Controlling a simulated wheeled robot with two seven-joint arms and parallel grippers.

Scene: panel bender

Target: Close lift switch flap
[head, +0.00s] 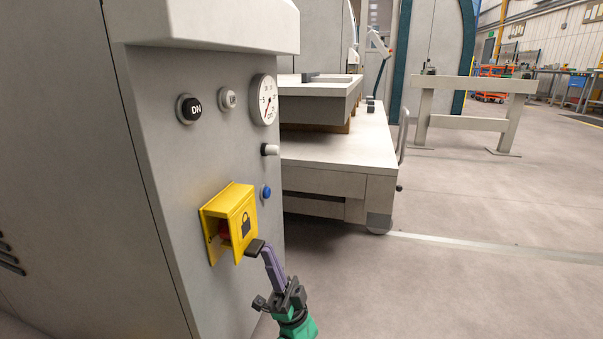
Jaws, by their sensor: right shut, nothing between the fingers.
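The yellow lift switch flap (246,221) with a black padlock mark stands partly open on the yellow switch housing (213,245) on the machine's grey panel. A bit of red shows inside the gap at its left. My right gripper (256,248) is shut and empty. Its dark fingertips are at the lower right edge of the flap; I cannot tell whether they touch it. My left gripper is not in view.
A white table (345,150) stands behind.

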